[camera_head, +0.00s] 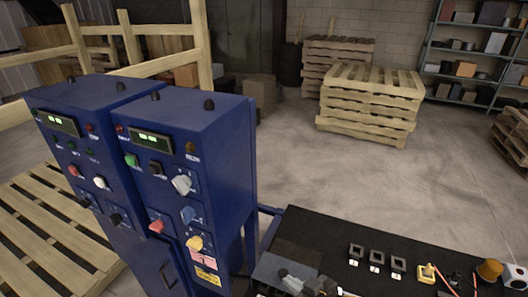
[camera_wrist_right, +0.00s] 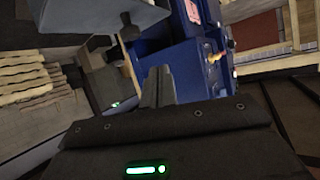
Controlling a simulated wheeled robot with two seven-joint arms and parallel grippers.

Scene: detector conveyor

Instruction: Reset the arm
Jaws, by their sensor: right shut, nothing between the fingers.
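My left gripper is out of view.
Several small black square holders (camera_head: 377,258) sit on the conveyor top. Wooden pallets (camera_head: 368,100) and a shelf (camera_head: 470,75) stand behind, with open floor between.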

